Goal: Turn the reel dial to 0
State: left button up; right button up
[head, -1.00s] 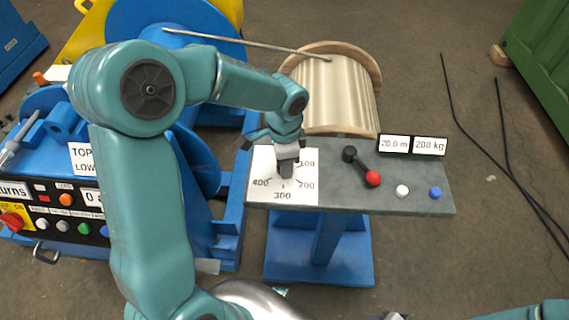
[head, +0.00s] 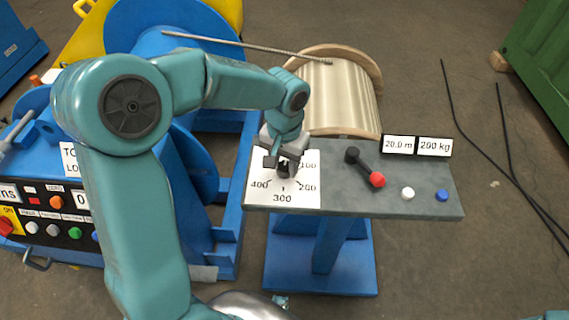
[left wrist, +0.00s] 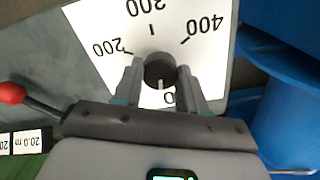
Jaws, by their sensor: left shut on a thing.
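The reel dial is a dark round knob (left wrist: 160,69) on a white scale plate (head: 262,196) marked 100, 200, 300 and 400. My left gripper (head: 286,168) is over the plate, shut on the knob. In the left wrist view the left gripper (left wrist: 160,84) has one finger on each side of the knob. There the scale is upside down, and the knob's white pointer line points down at a partly hidden 0 mark (left wrist: 168,98). In the head view the gripper hides the plate's top part. My right gripper is not in view.
The grey panel (head: 335,190) also carries a black lever with a red ball (head: 377,180), a white button (head: 408,194) and a blue button (head: 441,195). Displays (head: 399,144) read 20.0 m and 200 kg. A wooden-flanged reel (head: 340,95) stands behind.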

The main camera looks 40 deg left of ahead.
aim_at(284, 166)
pick_arm(q)
jog(key=shift+r+n, duration=0.1)
jog(key=shift+n, duration=0.7)
jog(key=o, duration=1.1)
jog(key=shift+c, duration=0.2)
notch_tip(284, 166, up, 16)
jog(key=p, duration=0.2)
jog(key=shift+r, duration=0.15)
